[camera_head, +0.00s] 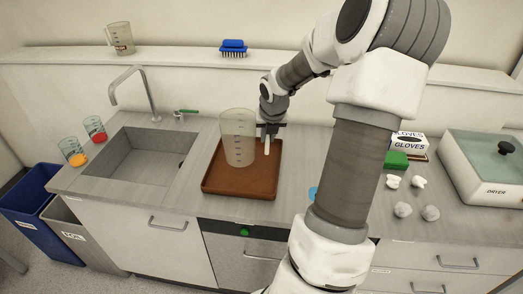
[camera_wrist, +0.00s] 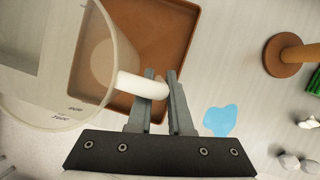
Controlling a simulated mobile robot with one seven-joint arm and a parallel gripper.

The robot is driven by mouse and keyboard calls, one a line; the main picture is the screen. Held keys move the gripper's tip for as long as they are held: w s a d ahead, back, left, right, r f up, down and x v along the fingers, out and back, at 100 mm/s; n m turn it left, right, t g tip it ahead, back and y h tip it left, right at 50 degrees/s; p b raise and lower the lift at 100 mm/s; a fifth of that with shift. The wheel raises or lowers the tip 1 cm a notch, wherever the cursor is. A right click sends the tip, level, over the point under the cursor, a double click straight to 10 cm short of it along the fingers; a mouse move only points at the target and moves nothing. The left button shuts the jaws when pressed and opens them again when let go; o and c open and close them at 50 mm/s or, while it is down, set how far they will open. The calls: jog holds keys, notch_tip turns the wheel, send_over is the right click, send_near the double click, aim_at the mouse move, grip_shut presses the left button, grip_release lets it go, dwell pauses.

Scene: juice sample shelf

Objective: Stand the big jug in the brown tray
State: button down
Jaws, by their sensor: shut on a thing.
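The big jug (camera_head: 238,138) is clear, with a pale handle and printed marks. It is upright at the brown tray (camera_head: 212,184) in the head view. I cannot tell whether its base touches the tray floor. My gripper (camera_head: 268,136) is at the jug's right side, shut on its handle. In the wrist view, my gripper (camera_wrist: 160,78) has its two fingers around the pale handle. The jug (camera_wrist: 62,108) fills the left of that view, and the tray (camera_wrist: 180,35) shows behind it.
A blue patch (camera_wrist: 220,120) lies on the counter right of the tray. A dryer (camera_head: 490,165) stands far right.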

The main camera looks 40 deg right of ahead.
jog(key=w+f+b, duration=0.1)
jog(key=w+f, duration=0.2)
jog(key=f, duration=0.3)
jog(key=shift+w+d, duration=0.3)
jog(key=shift+d, duration=0.15)
jog(key=shift+f, duration=0.1)
jog(key=shift+f, duration=0.15)
jog(key=c, duration=0.8)
grip_release()
jog(key=shift+c, duration=0.2)
